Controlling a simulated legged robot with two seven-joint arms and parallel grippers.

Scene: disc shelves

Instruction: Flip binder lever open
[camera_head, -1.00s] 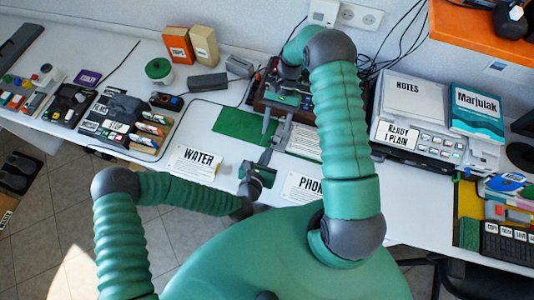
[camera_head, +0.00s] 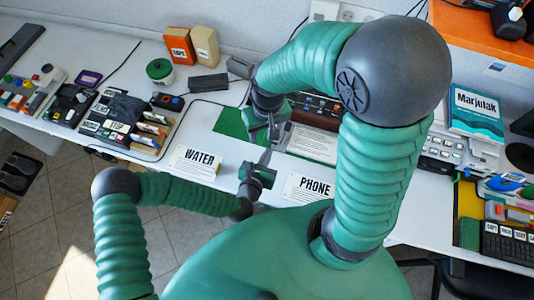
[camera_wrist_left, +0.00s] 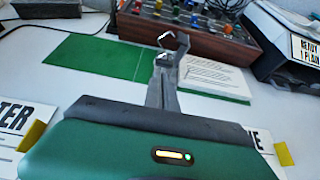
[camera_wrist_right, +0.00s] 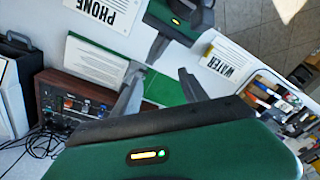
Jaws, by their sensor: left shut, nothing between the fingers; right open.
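An open green binder lies flat on the table; its bare green cover (camera_head: 232,120) is on the left and white printed pages (camera_head: 312,144) are on the right. In the left wrist view a bent metal loop (camera_wrist_left: 173,42) shows beyond my left fingertips, over the binder's middle; I cannot tell whether it is the lever. My left gripper (camera_head: 267,153) is shut and empty at the binder's front edge, pointing at its middle. My right gripper (camera_wrist_right: 160,75) is open and empty above the binder, its fingers pointing toward the left gripper's fingertips.
A dark box with knobs (camera_wrist_left: 195,25) stands just behind the binder. WATER (camera_head: 197,160) and PHONE (camera_head: 310,188) cards lie in front. A machine with trays (camera_head: 440,150) stands to the right, partly hidden by my right arm. Cables lie behind.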

